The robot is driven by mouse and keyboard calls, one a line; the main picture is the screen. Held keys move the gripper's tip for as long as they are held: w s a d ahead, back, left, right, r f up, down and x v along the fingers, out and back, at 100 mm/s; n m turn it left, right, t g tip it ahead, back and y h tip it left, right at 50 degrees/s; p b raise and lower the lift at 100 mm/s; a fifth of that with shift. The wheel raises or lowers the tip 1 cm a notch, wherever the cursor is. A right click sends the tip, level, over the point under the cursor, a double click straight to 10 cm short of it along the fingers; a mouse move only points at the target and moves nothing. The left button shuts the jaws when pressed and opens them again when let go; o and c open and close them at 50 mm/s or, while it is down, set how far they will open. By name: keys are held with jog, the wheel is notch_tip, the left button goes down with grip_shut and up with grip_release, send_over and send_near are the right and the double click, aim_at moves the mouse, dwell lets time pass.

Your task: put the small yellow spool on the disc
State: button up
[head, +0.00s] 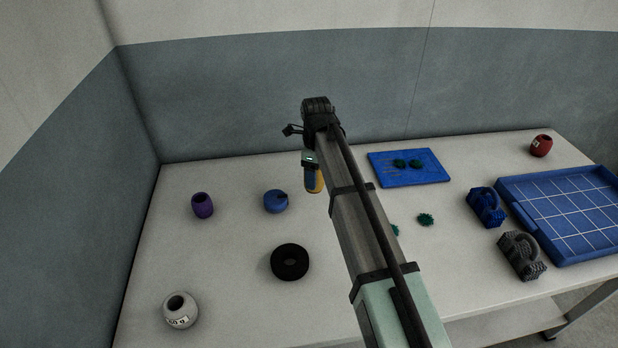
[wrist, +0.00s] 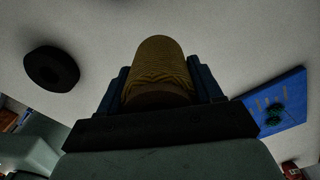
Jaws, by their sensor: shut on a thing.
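The small yellow spool (wrist: 158,70) is wound with yellow cord and sits between the two blue fingers of my gripper (wrist: 160,88) in the wrist view. In the head view my gripper (head: 313,178) hangs over the back middle of the table, and a sliver of the yellow spool (head: 319,181) shows beside a finger. The gripper is shut on the spool. The black disc (head: 273,262), a thick ring with a centre hole, lies flat on the table in front of and left of the gripper. It also shows at left in the wrist view (wrist: 40,70).
On the white table (head: 225,290) stand a blue round piece (head: 272,204), a purple pot (head: 203,210) and a grey weight (head: 178,316). At right are a blue board (head: 385,178), blue and grey blocks (head: 483,210), a blue gridded tray (head: 530,243) and a red pot (head: 540,147).

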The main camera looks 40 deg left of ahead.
jog(key=s+a+r+n, duration=0.2)
jog(key=s+r, duration=0.3)
jog(key=s, duration=0.7)
jog(key=n, duration=1.4)
send_over(290, 257)
jog(key=shift+f, duration=4.35)
jog(key=shift+f, duration=0.15)
jog(key=o, duration=1.1)
